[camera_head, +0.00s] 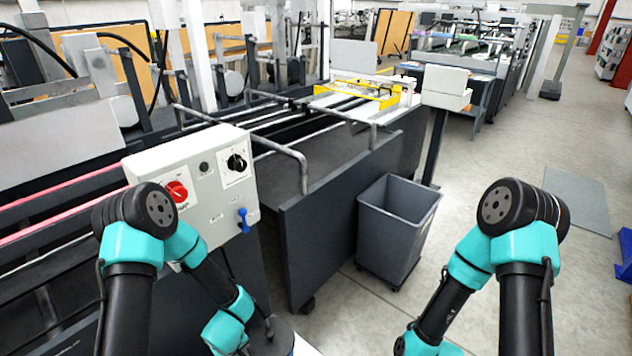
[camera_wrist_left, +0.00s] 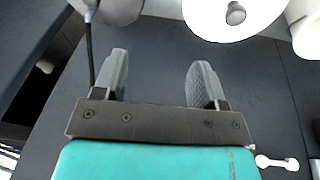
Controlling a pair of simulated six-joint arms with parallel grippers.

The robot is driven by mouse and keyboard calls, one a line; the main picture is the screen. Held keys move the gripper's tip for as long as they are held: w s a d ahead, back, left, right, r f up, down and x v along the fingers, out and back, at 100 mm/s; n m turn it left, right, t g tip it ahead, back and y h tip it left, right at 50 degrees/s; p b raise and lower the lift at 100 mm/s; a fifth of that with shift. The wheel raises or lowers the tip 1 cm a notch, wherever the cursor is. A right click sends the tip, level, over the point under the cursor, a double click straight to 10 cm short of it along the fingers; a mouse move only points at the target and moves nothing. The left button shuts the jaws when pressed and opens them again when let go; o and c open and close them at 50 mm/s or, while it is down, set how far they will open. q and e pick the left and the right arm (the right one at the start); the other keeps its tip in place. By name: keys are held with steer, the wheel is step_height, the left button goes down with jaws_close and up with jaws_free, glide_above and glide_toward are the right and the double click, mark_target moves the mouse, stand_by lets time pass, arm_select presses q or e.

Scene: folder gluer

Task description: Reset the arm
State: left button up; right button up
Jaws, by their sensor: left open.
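My left gripper (camera_wrist_left: 160,78) shows in the left wrist view with its two grey ribbed fingers spread apart. Nothing is between the fingers, and a dark flat surface lies behind them. In the head view my left arm, teal and black, comes in at the lower left and bends down in front of the control box (camera_head: 212,198); its gripper cannot be made out there. My right arm rises at the lower right and bends down out of the bottom edge. Its gripper is outside the view.
The control box carries a red switch (camera_head: 176,191), a black knob (camera_head: 236,162) and a blue switch (camera_head: 243,220). A dark machine panel (camera_head: 335,215) stands beside it. A grey bin (camera_head: 392,240) stands between my arms. Open floor (camera_head: 490,150) lies to the right.

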arm_select(q)
steer(key=s+d+r+m+g+h, duration=0.2)
steer(key=s+m+h, duration=0.2)
steer(key=s, duration=0.6)
steer(key=m, duration=0.2)
steer(key=shift+s+m, duration=0.35)
steer(key=shift+m, duration=0.05)
steer(key=shift+r, duration=0.1)
stand_by(0.4)
